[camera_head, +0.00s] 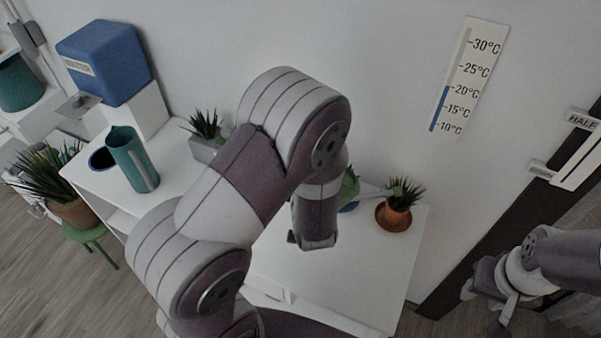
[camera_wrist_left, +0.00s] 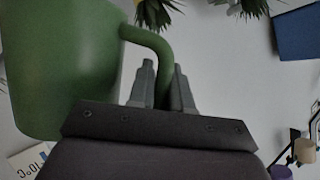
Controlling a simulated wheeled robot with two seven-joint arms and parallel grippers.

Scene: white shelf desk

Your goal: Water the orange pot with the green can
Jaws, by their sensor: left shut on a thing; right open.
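My left gripper (camera_wrist_left: 165,85) is shut on the handle of the green can (camera_wrist_left: 60,65), whose body fills the left of the left wrist view. In the head view the can (camera_head: 349,186) is mostly hidden behind my left arm, and only a green part shows. I cannot tell its tilt. The orange pot (camera_head: 393,216), with a spiky plant (camera_head: 404,192), stands on the right part of the white desk (camera_head: 345,275). The can's visible part is just left of the pot, apart from it. My right gripper (camera_head: 484,308) is open and away from the desk at lower right.
A teal pitcher (camera_head: 132,160) and a grey planter (camera_head: 206,146) stand on the desk's left part. A blue box (camera_head: 103,62) is behind them. A thin pale piece lies between can and pot. A door handle (camera_head: 541,169) is at right. The desk's front right is clear.

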